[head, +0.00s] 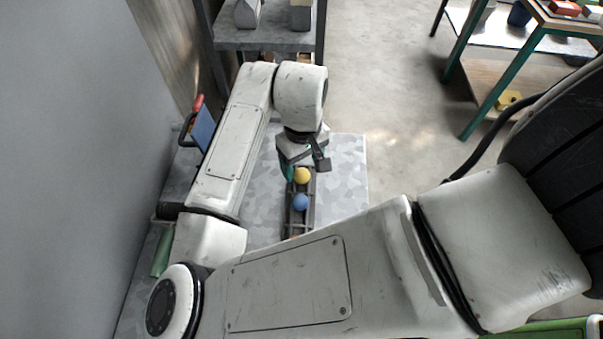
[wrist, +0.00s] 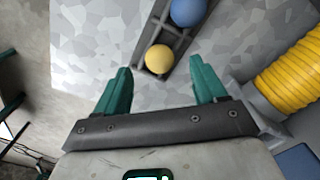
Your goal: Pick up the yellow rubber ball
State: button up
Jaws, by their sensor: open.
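The yellow rubber ball (head: 302,175) sits at one end of a narrow dark tray (head: 311,212) on the grey patterned table. It also shows in the wrist view (wrist: 159,58), just beyond and between the fingertips. A blue ball (head: 300,202) lies beside it in the same tray, in the compartment nearer the head view's bottom. My gripper (wrist: 161,78) has green fingers spread wide, with nothing between them. In the head view my gripper (head: 301,168) is right at the yellow ball, and my wrist partly hides the fingers.
A ribbed yellow hose or cylinder (wrist: 290,75) stands close to the right of my fingers in the wrist view. A grey shelf (head: 265,38) stands behind the table. A green-legged bench (head: 490,95) is at the right. The table's right part (head: 347,170) is bare.

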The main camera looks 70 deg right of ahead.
aim_at(301, 171)
jog(key=f, duration=0.4)
jog(key=shift+w+d, duration=0.2)
jog(key=c, duration=1.1)
jog(key=shift+r, duration=0.6)
jog(key=shift+s+a+r+p, duration=0.35)
jog(key=shift+s+a+r, duration=0.65)
jog(key=shift+s+r, duration=1.05)
jog(key=shift+s+a+r+p, duration=0.4)
jog(key=shift+s+a+r, duration=0.55)
jog(key=shift+s+r, duration=1.1)
jog(key=shift+s+a+r+p, duration=0.35)
jog(key=shift+s+a+r, duration=0.65)
jog(key=shift+s+r, duration=1.05)
